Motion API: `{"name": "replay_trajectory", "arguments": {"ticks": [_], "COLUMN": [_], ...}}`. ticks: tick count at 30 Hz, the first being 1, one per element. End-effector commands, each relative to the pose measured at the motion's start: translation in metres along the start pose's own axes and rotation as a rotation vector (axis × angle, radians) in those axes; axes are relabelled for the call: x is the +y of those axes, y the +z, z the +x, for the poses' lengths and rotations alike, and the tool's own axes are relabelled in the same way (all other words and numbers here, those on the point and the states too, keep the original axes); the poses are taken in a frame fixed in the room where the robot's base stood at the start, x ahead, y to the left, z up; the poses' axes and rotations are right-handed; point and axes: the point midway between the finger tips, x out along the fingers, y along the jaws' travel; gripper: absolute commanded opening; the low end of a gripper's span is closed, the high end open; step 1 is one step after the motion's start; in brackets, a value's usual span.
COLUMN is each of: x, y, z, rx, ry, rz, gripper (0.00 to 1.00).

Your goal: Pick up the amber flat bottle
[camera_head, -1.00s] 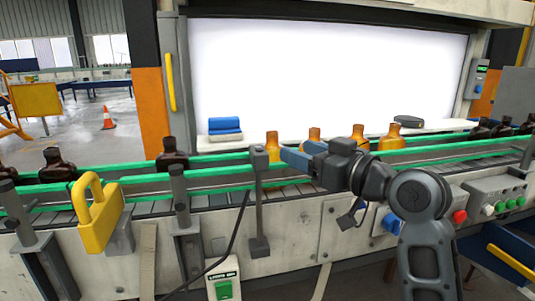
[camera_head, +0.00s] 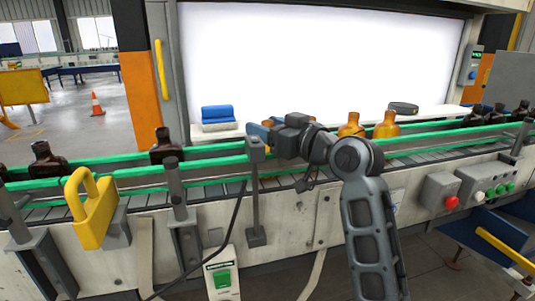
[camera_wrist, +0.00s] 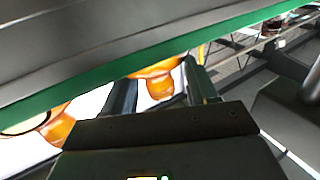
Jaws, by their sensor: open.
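Amber bottles stand on the conveyor between green rails. Two, one amber bottle (camera_head: 351,126) and another (camera_head: 386,126), show clearly right of my gripper in the head view. A further amber bottle (camera_head: 268,122) is mostly hidden behind my gripper (camera_head: 262,132). In the wrist view my gripper (camera_wrist: 160,76) is open, and an amber bottle (camera_wrist: 160,82) shows between its two fingers, partly covered by the green rail. I cannot tell if the fingers reach around it. Another amber bottle (camera_wrist: 58,128) lies left of the fingers. Which bottle is the flat one is unclear.
Green rails (camera_head: 215,172) run along the conveyor's near side. A grey post (camera_head: 256,190) stands close to my gripper. Dark bottles, including a dark brown bottle (camera_head: 165,147), stand left and right. A yellow padlock-shaped part (camera_head: 92,215) and a blue stack (camera_head: 217,117) are nearby.

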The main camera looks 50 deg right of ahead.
Motion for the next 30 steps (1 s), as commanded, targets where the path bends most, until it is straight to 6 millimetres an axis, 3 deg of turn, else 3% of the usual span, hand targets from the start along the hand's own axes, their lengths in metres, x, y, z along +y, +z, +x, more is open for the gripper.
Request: {"name": "replay_trajectory", "arguments": {"ticks": [3,21,30], "x": [0.0000,0.0002,0.0002], "y": [0.0003,0.0004,0.0001], "z": [-0.0002,-0.0006,-0.0006], "rx": [0.000,-0.001,0.000], "ry": [0.000,0.001,0.001], "rz": [0.000,0.000,0.000], "gripper": [0.58,0.00,0.00]}}
